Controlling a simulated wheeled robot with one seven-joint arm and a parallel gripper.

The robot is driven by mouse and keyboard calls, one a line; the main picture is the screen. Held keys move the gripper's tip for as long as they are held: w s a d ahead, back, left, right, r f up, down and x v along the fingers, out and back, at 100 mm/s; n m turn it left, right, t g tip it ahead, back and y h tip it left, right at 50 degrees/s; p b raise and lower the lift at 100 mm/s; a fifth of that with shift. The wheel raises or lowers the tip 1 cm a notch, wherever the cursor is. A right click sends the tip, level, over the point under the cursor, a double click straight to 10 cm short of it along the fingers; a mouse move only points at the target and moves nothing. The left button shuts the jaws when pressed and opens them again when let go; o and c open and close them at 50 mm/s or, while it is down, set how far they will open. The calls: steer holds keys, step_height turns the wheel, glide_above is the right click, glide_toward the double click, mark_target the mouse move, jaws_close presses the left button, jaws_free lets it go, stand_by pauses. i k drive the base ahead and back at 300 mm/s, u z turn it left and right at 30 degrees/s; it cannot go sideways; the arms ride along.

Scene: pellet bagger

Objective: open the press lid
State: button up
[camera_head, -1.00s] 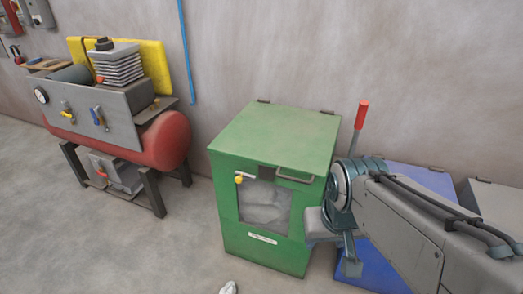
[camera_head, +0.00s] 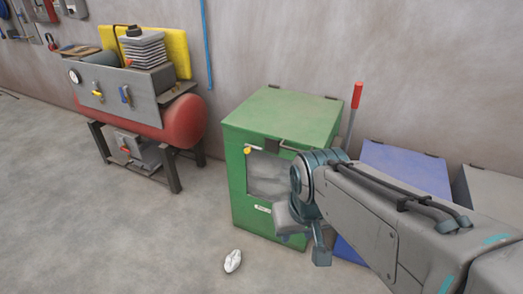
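The green cabinet (camera_head: 242,205), which appears to be the press, stands against the wall at the picture's middle. Its flat green lid (camera_head: 283,115) is down, with dark hinges along the back edge. A pale bar handle (camera_head: 296,148) sits at the lid's front right, partly behind my arm. A yellow knob (camera_head: 247,150) and a window holding something whitish (camera_head: 265,172) are on the front. My gripper (camera_head: 303,232) is in front of the cabinet's right side, below the handle. Its fingers are not clear, and whether it touches the cabinet cannot be told.
A red-handled lever (camera_head: 357,95) rises behind the cabinet's right side. Blue (camera_head: 405,165) and grey (camera_head: 490,190) boxes stand to the right, partly behind my arm. A red tank machine (camera_head: 183,122) is at left. A crumpled white thing (camera_head: 233,261) lies on the open floor.

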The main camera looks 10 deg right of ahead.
mark_target(273, 113)
steer(key=u, duration=0.35)
steer(key=k, duration=0.75)
steer(key=z, duration=0.55)
steer(key=i, duration=0.6)
steer(key=z, duration=0.65)
steer(key=i, duration=0.7)
steer(key=u, duration=0.75)
steer(key=i, duration=0.55)
steer(key=u, duration=0.6)
